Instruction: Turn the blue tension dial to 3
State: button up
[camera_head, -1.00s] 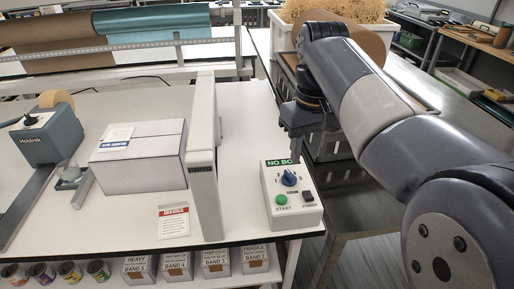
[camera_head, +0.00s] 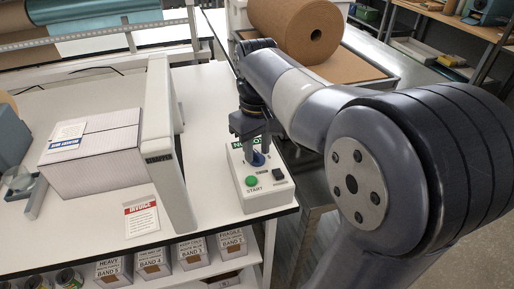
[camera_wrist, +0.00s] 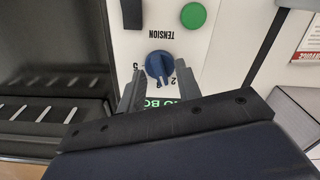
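The blue tension dial (camera_wrist: 159,64) sits on the white control box (camera_head: 261,198), beside the word TENSION in the wrist view. It also shows in the head view (camera_head: 258,159), partly hidden by my gripper. My gripper (camera_wrist: 159,84) is open, with one finger on each side of the dial's lower part in the wrist view. I cannot tell whether the fingers touch it. Some scale numbers show around the dial, but others are hidden, and the exact setting cannot be read.
The box also carries a green start button (camera_head: 251,181) and a black switch (camera_head: 278,173). A grey upright frame (camera_head: 165,145) stands left of the box, with a wrapped carton (camera_head: 95,165) beyond it. An invoice card (camera_head: 141,218) lies near the table's front edge.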

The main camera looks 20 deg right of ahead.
jog(key=shift+f, duration=0.1)
jog(key=shift+c, duration=0.4)
grip_shut()
jog(key=shift+r+m+p, duration=0.2)
jog(key=shift+m+p, duration=0.65)
jog(key=shift+m, duration=0.05)
jog(key=shift+f+m+p, duration=0.2)
jog(key=shift+m+p, duration=0.3)
jog(key=shift+m, duration=0.6)
jog(key=shift+o, duration=0.4)
grip_release()
jog(key=shift+r, duration=0.15)
